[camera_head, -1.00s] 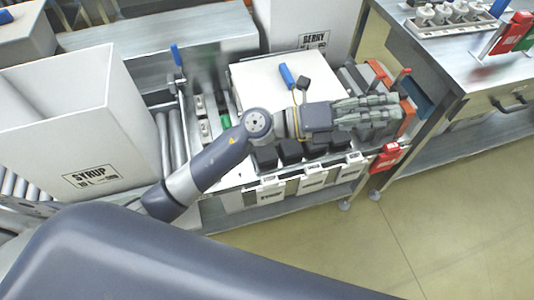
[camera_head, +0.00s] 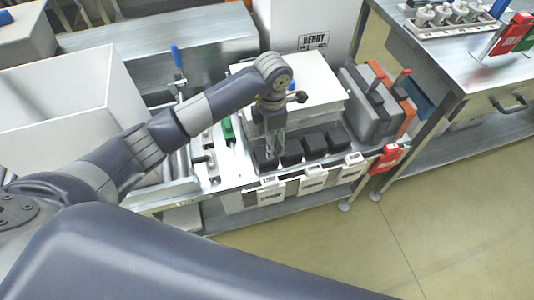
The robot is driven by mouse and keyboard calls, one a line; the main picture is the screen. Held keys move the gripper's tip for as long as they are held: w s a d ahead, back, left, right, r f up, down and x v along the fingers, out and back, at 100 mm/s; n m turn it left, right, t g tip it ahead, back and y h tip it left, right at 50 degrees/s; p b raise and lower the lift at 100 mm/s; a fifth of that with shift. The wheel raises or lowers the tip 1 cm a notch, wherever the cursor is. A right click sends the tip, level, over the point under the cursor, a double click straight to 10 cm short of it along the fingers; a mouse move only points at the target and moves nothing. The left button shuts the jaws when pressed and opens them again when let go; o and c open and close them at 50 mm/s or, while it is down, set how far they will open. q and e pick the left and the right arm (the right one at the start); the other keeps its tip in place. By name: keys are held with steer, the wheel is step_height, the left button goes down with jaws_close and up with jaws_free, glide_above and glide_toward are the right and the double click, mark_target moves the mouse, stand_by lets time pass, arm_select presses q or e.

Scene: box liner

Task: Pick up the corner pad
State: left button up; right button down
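Several black blocks, which look like the corner pads, sit in a row along the front of the bench; one clear one is the second from the left (camera_head: 290,152). The leftmost black block (camera_head: 263,162) is partly covered by my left gripper (camera_head: 273,154). That gripper points straight down with its fingers at this block. The fingers look close together, but I cannot tell whether they are shut, touch the block or hold it. My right gripper is not in view.
A white sheet stack (camera_head: 315,85) lies just behind the pads. Grey and orange panels (camera_head: 370,105) stand to their right, with a red tag (camera_head: 387,158) at the bench corner. A large white carton (camera_head: 60,95) stands at left beside my arm.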

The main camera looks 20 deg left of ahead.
arm_select(q)
step_height(320, 180, down, 3)
steer(key=shift+r, duration=0.1)
steer(key=shift+f+p, duration=0.35)
step_height(320, 180, down, 4)
steer(key=shift+a+f+p, duration=0.15)
steer(key=shift+f+p, duration=0.1)
steer(key=shift+p, duration=0.2)
steer(key=c, duration=0.6)
